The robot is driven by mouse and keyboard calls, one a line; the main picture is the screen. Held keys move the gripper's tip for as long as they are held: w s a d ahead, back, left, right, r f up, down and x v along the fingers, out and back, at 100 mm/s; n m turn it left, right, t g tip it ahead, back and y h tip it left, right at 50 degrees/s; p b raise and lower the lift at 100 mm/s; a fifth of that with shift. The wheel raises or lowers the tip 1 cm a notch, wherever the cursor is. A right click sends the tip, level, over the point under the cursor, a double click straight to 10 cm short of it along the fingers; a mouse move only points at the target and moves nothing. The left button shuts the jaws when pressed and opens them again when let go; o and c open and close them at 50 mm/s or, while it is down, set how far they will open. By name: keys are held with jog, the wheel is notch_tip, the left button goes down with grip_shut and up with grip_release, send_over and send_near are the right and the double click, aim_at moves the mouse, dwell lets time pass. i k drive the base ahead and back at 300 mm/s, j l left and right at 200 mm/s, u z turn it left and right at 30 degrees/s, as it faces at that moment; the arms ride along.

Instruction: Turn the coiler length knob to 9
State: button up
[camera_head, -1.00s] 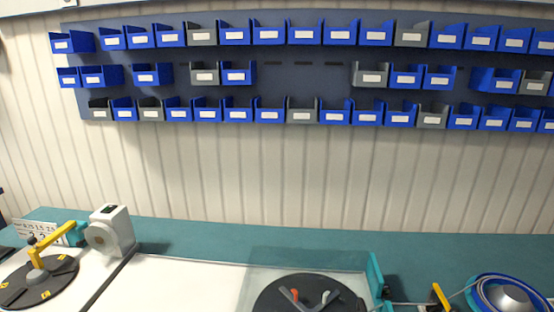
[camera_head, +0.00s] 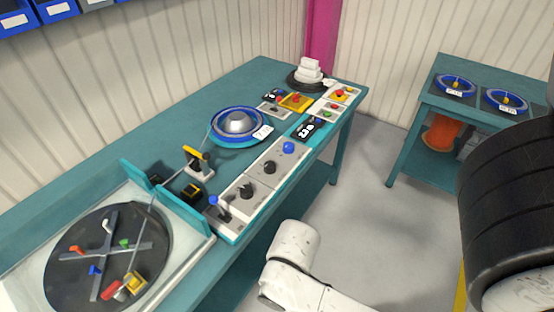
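The coiler's control strip (camera_head: 257,180) runs along the front edge of the teal bench. It carries two black knobs, one nearer the middle (camera_head: 269,167) and one lower left (camera_head: 246,191). A blue knob or button (camera_head: 288,147) sits farther up the strip, beside a dark display (camera_head: 310,128). Labels and dial numbers are too small to read, so I cannot tell which is the length knob or where it points. A white link of my arm shows at the bottom, in front of the bench. My gripper is not in view, so its state does not show.
A blue reel (camera_head: 238,122) stands behind the strip. A black turntable (camera_head: 108,258) with coloured pegs is at lower left. A blue-topped lever (camera_head: 219,206) rises at the strip's near end. Clear grey floor (camera_head: 365,190) separates the bench from a side table (camera_head: 480,112) with reels.

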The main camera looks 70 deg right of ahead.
aim_at(289, 147)
jog(key=z, duration=1.3)
